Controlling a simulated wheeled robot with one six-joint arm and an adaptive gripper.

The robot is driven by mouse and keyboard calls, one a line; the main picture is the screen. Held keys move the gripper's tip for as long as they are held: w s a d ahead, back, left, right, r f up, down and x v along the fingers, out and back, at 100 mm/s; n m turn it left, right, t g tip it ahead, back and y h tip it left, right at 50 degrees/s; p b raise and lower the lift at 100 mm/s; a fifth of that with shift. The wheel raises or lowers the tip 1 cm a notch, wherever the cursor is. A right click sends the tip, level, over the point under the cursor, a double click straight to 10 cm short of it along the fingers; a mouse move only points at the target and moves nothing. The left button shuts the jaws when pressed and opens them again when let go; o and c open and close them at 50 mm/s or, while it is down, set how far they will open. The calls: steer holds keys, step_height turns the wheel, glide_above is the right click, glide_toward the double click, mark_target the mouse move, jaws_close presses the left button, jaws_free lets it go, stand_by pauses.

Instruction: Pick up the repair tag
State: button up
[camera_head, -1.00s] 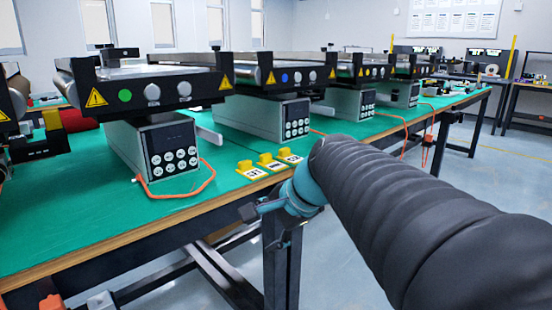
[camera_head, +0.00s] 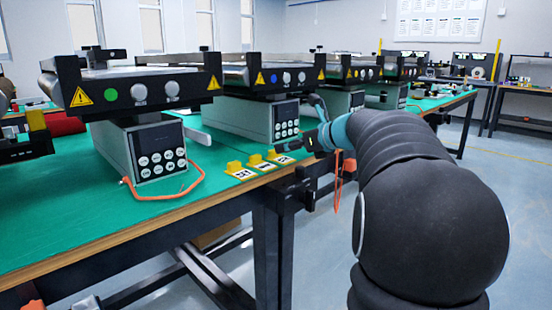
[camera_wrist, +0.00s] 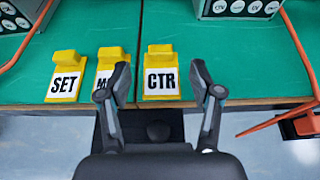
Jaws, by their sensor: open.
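Three yellow tags with white labels stand in a row by the table's front edge. No label legibly reads repair, so I cannot tell which is the repair tag. The row also shows in the head view (camera_head: 261,163). In the head view my gripper (camera_head: 302,145) is just right of the row.
Conveyors on grey control boxes (camera_head: 152,148) stand behind the tags on the green table (camera_head: 70,215). An orange cable (camera_head: 178,194) loops left of the tags. Another orange cable (camera_wrist: 268,122) hangs over the edge at right.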

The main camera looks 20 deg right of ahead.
mark_target(274, 150)
steer(key=shift+b+x, duration=0.3)
steer(key=shift+x, duration=3.4)
steer(key=shift+s+f, duration=0.1)
steer(key=c, duration=1)
